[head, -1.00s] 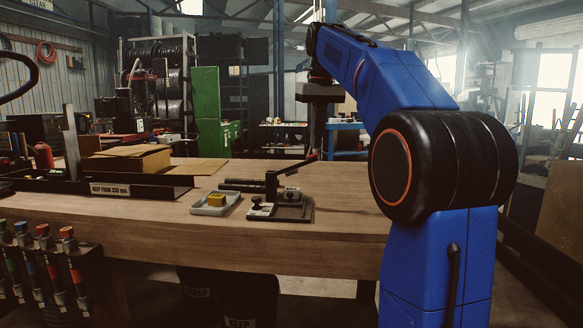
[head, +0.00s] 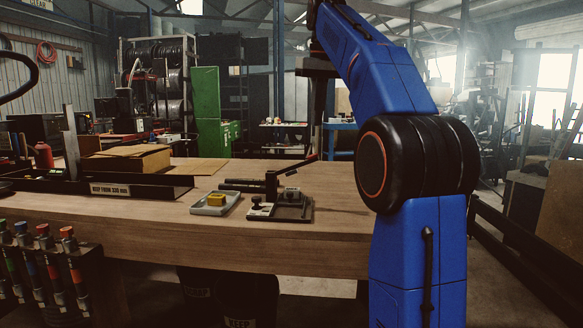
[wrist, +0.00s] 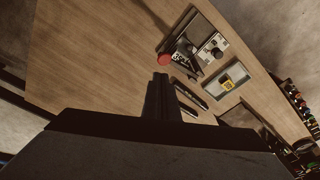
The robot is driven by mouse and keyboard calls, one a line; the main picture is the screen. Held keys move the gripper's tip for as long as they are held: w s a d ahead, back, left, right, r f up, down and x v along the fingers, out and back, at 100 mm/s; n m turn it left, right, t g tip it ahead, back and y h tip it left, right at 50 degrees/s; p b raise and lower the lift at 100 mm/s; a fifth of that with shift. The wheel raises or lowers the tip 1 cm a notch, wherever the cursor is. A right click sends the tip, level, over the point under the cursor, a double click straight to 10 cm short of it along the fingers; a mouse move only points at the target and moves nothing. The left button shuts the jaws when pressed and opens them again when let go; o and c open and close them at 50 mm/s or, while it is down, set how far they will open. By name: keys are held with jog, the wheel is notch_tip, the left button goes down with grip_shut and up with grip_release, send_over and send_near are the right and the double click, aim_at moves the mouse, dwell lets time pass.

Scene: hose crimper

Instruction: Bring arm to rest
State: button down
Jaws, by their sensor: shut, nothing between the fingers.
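My gripper (wrist: 161,84) shows in the wrist view as dark fingers closed together, with nothing between them. It is above the wooden bench (wrist: 95,55), apart from the things on it. The crimping tool (head: 282,204) with its red-tipped lever stands on the bench in the head view; it also shows in the wrist view (wrist: 196,46), beyond the fingertips. In the head view my blue arm rises on the right and its upper end leaves the top of the frame.
A grey tray (head: 208,209) with a yellow block (head: 216,199) sits left of the crimper. Dark cylindrical pieces (head: 240,185) lie behind it. A rack of colour-capped tools (head: 45,265) hangs at the bench front. The bench right of the crimper looks clear.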

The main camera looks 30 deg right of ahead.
jog(key=shift+r, duration=0.35)
dwell(0.3)
jog(key=s+a+f+t, duration=0.1)
jog(key=s+a+f, duration=0.45)
jog(key=f, duration=0.25)
jog(key=s+a+f, duration=0.5)
jog(key=s+f, duration=0.2)
jog(key=f, duration=0.1)
jog(key=s+a+f, duration=0.1)
jog(key=s+f, duration=0.5)
jog(key=f, duration=0.3)
jog(key=s+a+f+t, duration=0.1)
jog(key=s+f, duration=0.4)
jog(key=f, duration=0.5)
jog(key=s+a+f+t, duration=0.1)
jog(key=s+a+f, duration=0.2)
jog(key=s+f, duration=0.3)
notch_tip(320, 180, down, 4)
jog(key=shift+s+a+f+n, duration=0.15)
jog(key=shift+s+n, duration=0.15)
jog(key=shift+n, duration=0.1)
